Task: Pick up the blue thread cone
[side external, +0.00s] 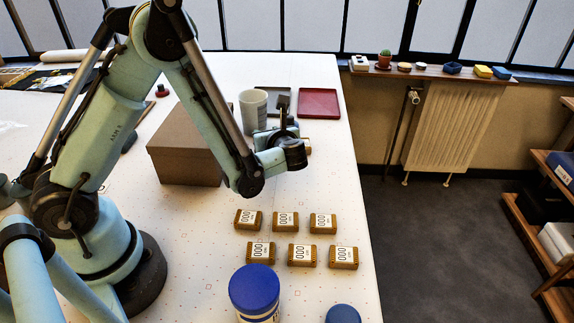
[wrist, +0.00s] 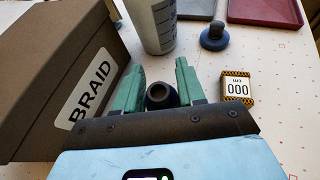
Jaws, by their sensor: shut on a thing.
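My gripper (wrist: 159,78) has its two green fingers on either side of a dark, round-topped cone (wrist: 160,96), shut on it. The cone looks near black with a hole in its top; its lower part is hidden and I cannot tell if it is blue.
The brown BRAID box (side external: 187,145) is close on the left. A pale cup (side external: 253,111) stands behind, with a grey tray (wrist: 184,9) and a red tray (side external: 320,103). A numbered block (wrist: 238,89) is close on the right. Several numbered blocks (side external: 285,221) lie nearer the camera.

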